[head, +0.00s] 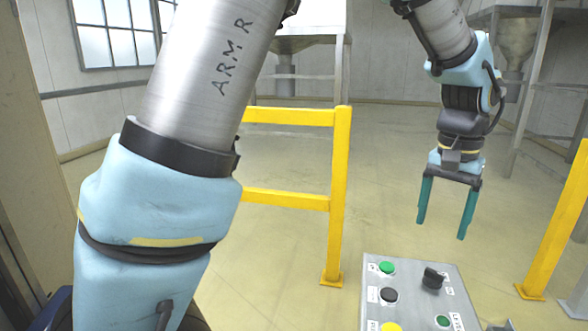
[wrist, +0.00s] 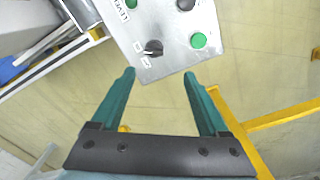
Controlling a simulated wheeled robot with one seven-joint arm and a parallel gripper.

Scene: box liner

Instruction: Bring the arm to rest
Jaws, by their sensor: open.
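My gripper (head: 441,217) hangs at the upper right in the head view, its two teal fingers pointing down and spread apart. Nothing is between them. It is above and beyond the grey control panel (head: 421,272), apart from it. In the wrist view my gripper (wrist: 159,85) also shows open and empty, with the panel (wrist: 165,62) past the fingertips. My arm, marked "ARM R", fills the left of the head view, and its forward part comes down from the top right.
The panel carries a black rotary switch (head: 432,279), green buttons (head: 387,267), a black button (head: 389,295) and a yellow button (head: 391,327). A yellow guard rail (head: 340,190) stands left of the gripper and a yellow post (head: 556,225) right. Open floor (head: 400,140) lies behind.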

